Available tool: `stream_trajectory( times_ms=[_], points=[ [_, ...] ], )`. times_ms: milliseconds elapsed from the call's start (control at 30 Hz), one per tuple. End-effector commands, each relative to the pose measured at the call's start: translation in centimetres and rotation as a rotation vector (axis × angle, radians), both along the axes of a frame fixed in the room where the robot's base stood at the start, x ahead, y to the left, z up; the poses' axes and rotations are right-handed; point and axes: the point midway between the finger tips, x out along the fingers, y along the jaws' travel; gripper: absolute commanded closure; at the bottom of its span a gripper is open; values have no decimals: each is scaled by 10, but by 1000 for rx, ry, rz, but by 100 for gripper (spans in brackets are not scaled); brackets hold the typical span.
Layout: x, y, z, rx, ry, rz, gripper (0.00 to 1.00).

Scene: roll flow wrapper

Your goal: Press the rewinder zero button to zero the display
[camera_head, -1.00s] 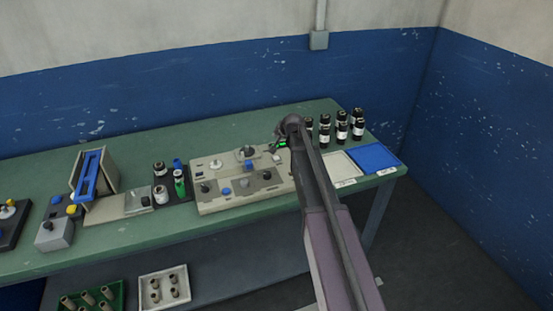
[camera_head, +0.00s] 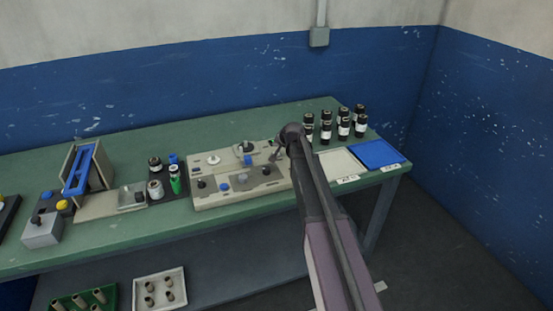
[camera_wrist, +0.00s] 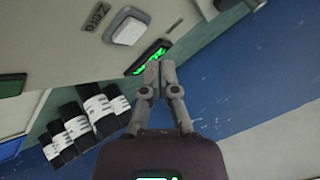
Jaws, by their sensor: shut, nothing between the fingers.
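The rewinder panel (camera_head: 215,197) is a beige unit on the green bench, with knobs and a blue button on it. My gripper (camera_wrist: 158,67) is shut and empty. Its tips overlap the edge of the display in the picture, to the lower right of the button; contact cannot be told. In the head view my arm hides the panel's right end.
Black rolls with white labels (camera_head: 326,128) stand behind my arm, and also show in the wrist view (camera_wrist: 104,110). A white tray (camera_head: 341,163) and a blue tray (camera_head: 376,153) lie right of it. A dark mat with bottles (camera_head: 168,200) is left of the panel.

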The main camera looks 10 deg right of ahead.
Motion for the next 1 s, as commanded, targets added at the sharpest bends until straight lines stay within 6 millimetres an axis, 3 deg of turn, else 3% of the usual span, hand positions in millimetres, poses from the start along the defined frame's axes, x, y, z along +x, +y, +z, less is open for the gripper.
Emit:
stream_trajectory(
  times_ms=[300,1000],
  points=[
    [0,0,-17,0,0,0,100],
    [0,0,-17,0,0,0,100]
  ],
)
